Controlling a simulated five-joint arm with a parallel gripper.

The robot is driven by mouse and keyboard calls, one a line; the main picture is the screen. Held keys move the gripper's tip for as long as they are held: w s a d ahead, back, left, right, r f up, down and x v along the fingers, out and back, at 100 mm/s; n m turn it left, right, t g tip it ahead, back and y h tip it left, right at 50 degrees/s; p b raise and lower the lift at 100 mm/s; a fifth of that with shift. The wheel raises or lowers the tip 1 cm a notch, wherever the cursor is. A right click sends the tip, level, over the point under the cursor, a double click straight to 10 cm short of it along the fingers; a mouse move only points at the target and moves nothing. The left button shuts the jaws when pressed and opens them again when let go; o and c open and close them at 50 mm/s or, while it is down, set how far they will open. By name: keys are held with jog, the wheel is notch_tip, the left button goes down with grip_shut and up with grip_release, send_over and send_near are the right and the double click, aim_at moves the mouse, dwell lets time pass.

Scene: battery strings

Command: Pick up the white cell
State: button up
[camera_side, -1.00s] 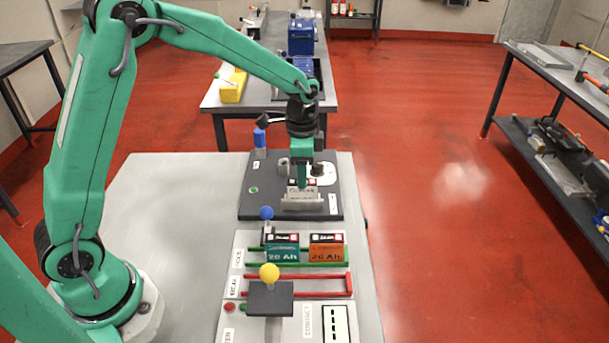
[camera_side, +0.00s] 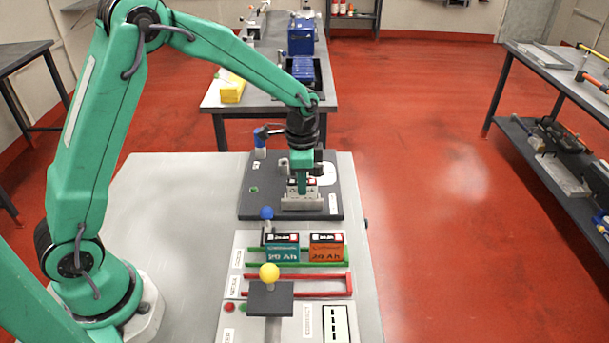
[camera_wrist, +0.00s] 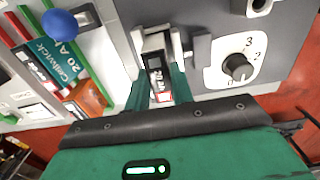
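The white cell (camera_side: 301,186) stands in a light grey holder (camera_side: 302,203) on the dark grey plate. In the wrist view the cell (camera_wrist: 158,82) shows its dark label and a white and red end, between the two green fingers. My gripper (camera_side: 303,182) is low over the holder, with its fingers reaching down at the cell. In the wrist view my gripper (camera_wrist: 160,88) has one finger on each side of the cell. I cannot tell whether the fingers touch it. The cell's lower part is hidden in the holder.
A teal cell (camera_side: 282,248) and an orange cell (camera_side: 327,248) stand in front, by green rails. A blue ball knob (camera_side: 267,213) and a yellow ball knob (camera_side: 269,272) rise nearby. A numbered dial (camera_wrist: 238,67) is beside the holder. The bench's left side is clear.

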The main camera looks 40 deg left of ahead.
jog(key=shift+r, duration=2.5)
jog(key=shift+r, duration=0.15)
